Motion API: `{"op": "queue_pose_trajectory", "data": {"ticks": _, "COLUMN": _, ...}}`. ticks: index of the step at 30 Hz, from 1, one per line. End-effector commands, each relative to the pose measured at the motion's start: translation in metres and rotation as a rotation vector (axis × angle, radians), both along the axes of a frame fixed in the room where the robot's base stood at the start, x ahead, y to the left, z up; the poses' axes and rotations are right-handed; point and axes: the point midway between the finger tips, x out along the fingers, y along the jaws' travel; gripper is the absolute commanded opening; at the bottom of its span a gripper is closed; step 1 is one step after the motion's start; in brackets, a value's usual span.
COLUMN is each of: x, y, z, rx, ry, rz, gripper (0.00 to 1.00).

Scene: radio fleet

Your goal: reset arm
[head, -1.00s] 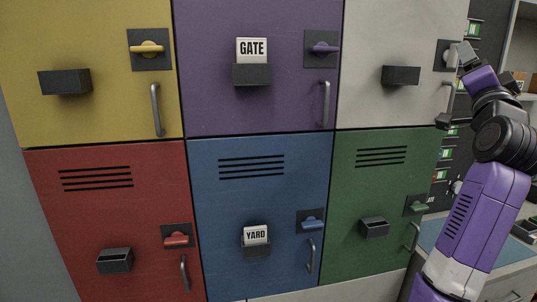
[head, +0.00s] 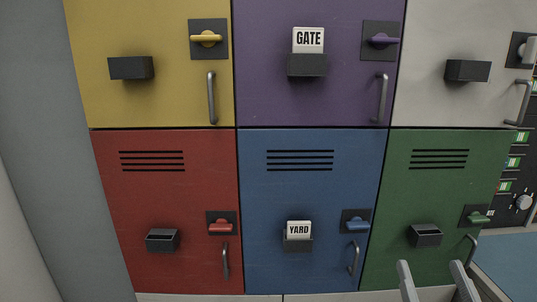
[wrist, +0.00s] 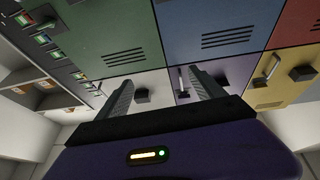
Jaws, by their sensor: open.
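My gripper (head: 434,276) shows at the bottom right of the head view as two grey fingers held apart, in front of the green locker door (head: 432,190). In the wrist view my gripper (wrist: 161,88) is open with nothing between its fingers. That view is inverted, with the lockers beyond the fingers. The rest of my arm is out of the head view.
The lockers stand in two rows: yellow (head: 150,100), purple (head: 265,60) and white (head: 430,105) above, red (head: 165,200), blue (head: 310,205) and green below. Handles and dark card holders jut out. A GATE card (head: 308,40) and a YARD card (head: 299,229) sit in holders. A blue-topped counter (head: 510,260) is at right.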

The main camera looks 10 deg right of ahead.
Motion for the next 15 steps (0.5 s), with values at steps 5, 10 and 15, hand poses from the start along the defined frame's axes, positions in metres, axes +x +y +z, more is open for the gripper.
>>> {"op": "queue_pose_trajectory", "data": {"ticks": 5, "x": -0.045, "y": 0.048, "z": -0.050, "rx": -0.023, "ry": 0.098, "rz": 0.069, "gripper": 0.78}}
{"op": "queue_pose_trajectory", "data": {"ticks": 10, "x": -0.091, "y": 0.086, "z": -0.087, "rx": -0.024, "ry": 0.193, "rz": 0.134, "gripper": 0.78}}
{"op": "queue_pose_trajectory", "data": {"ticks": 15, "x": -0.141, "y": 0.119, "z": -0.119, "rx": 0.002, "ry": 0.306, "rz": 0.198, "gripper": 0.78}}
